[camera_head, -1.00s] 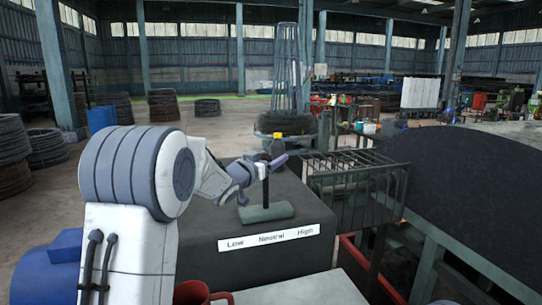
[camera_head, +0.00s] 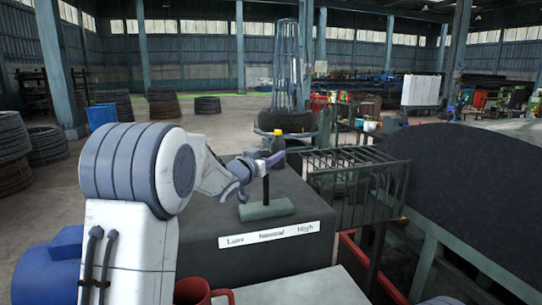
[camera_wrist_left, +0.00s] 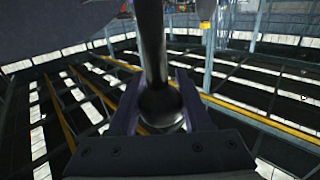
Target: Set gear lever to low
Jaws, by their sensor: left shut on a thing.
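The gear lever (camera_head: 266,189) is a thin dark shaft standing about upright from a grey-green base (camera_head: 267,209) on a dark box. A white label (camera_head: 269,235) on the box's front edge reads Low, Neutral, High from left to right. The shaft stands near the middle of the base, roughly above Neutral. My left gripper (camera_head: 266,163) reaches in from the left and is shut on the lever's top. In the left wrist view the round knob (camera_wrist_left: 161,106) sits between the fingers, which partly hide it. My right gripper is out of view.
A red mug (camera_head: 192,291) is at the bottom edge. A metal cage rack (camera_head: 355,185) and a large dark drum (camera_head: 465,190) are to the right.

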